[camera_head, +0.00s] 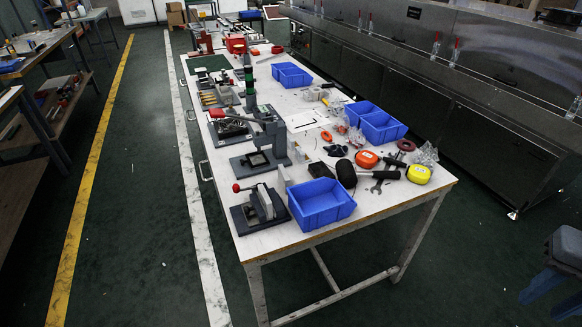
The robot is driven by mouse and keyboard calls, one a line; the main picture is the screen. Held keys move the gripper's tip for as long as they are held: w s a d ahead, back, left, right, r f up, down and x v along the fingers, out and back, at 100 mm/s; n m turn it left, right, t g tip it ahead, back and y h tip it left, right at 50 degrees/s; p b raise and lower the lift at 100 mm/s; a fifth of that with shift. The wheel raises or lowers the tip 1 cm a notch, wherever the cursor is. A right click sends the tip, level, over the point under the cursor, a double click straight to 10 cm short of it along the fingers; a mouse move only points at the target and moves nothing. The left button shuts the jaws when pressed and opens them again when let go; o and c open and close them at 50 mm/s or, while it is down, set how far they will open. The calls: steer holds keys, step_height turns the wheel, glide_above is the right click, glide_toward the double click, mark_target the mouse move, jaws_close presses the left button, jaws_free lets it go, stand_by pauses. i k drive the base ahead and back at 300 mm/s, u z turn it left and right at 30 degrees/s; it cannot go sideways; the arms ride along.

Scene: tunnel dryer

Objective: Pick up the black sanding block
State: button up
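A small black object (321,170) lies on the white workbench (370,211), just behind the near blue bin. It looks like the black sanding block, but it is too small to be certain. A larger rounded black piece (346,173) sits right beside it, with a dark handle-like bar running to the right; it looks like a mallet head. Another small dark item (335,150) lies a little behind them. My gripper is not in view.
A blue bin (320,204) stands in front, with presses (259,208) to its left. Orange (367,159) and yellow (418,174) tape measures and a wrench lie right. More blue bins (382,127) stand behind. Floor is open left of the bench; steel dryer cabinets (480,130) line the right.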

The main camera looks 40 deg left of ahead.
mark_target(319, 170)
steer(key=u, duration=1)
steer(key=i, duration=0.85)
steer(key=u, duration=1)
